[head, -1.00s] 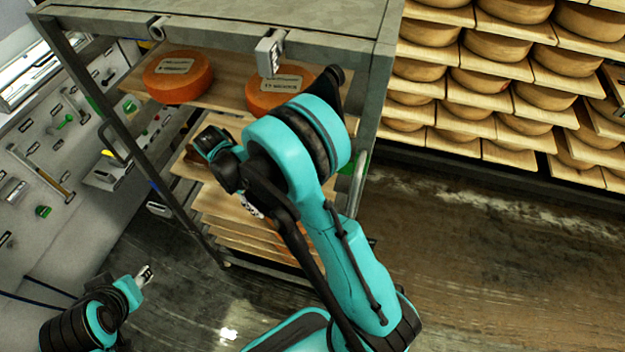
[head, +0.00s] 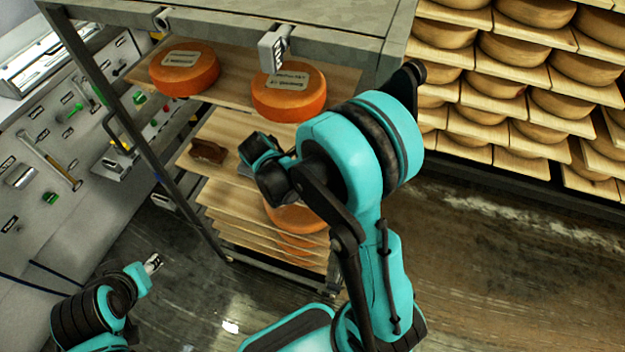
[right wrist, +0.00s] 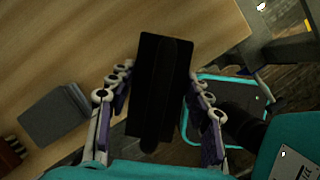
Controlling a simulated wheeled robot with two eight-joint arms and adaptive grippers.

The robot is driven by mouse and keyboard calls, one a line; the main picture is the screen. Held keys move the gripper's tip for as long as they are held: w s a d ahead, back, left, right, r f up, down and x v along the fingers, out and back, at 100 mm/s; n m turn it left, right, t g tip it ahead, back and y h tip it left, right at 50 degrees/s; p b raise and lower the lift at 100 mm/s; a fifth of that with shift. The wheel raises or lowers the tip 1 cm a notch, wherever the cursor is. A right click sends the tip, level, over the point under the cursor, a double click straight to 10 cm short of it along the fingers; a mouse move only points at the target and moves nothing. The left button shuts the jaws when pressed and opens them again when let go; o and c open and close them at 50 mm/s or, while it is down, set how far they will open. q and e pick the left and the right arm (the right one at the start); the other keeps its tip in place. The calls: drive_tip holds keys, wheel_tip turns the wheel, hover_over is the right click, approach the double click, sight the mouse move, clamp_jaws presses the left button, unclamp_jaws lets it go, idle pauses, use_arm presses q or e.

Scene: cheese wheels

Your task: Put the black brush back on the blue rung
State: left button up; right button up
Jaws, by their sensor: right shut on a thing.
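The black brush (right wrist: 163,82) is upright in the right wrist view, a dark flat block with a narrower end at the bottom. My right gripper (right wrist: 159,80) is shut on it, one finger on each side, above a wooden board. In the head view my right arm hides the gripper and the brush. My left gripper (head: 153,264) is at the lower left, away from the rack; it is too small to tell whether its fingers are apart. I cannot clearly make out the blue rung.
A metal rack (head: 290,42) holds wooden boards with orange cheese wheels (head: 184,69). A brown block-like object (head: 208,152) lies on a middle board. A grey block (right wrist: 55,114) lies on the board in the right wrist view. A tool wall (head: 60,150) stands left; cheese shelves (head: 500,150) stand right.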

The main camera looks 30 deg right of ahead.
drive_tip(key=shift+w+d, duration=0.15)
drive_tip(key=shift+d, duration=1.05)
drive_tip(key=shift+w+d+b, duration=0.1)
drive_tip(key=shift+d+b, duration=0.25)
drive_tip(key=shift+d, duration=0.9)
drive_tip(key=shift+b+x, duration=0.5)
drive_tip(key=shift+x, duration=0.45)
drive_tip(key=shift+r, duration=0.2)
drive_tip(key=shift+d+f, duration=0.1)
drive_tip(key=shift+f, duration=0.1)
drive_tip(key=o, duration=1.3)
